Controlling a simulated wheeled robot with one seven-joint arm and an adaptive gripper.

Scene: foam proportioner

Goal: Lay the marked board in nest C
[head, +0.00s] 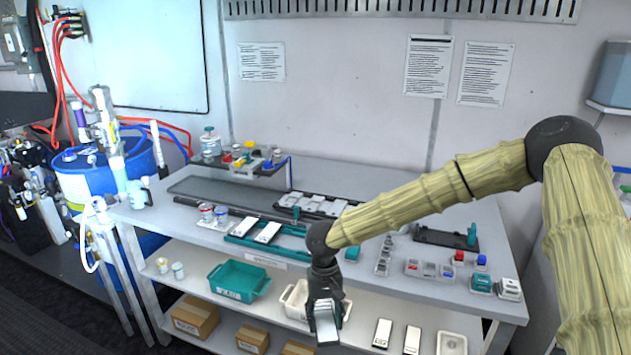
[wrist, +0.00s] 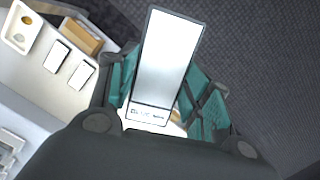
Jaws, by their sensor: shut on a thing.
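My gripper (head: 325,322) is shut on a white board (wrist: 168,60) and holds it in front of the bench, near the lower shelf. In the wrist view the board lies between the teal finger pads, with a dark edge and a printed strip at its near end; the print is too small to read. Light grey nest-like holders (head: 312,206) sit on the bench top, partly behind my arm. I cannot make out which one is nest C. Two white boards (head: 268,232) lie in a teal tray (head: 290,242) on the bench.
Two more white boards (head: 382,333) (head: 412,340) lie on the lower shelf (head: 360,312), beside a white tray (head: 452,344). A teal bin (head: 238,281) and a white bin (head: 295,300) stand there too. Small parts (head: 430,270) crowd the bench's right side.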

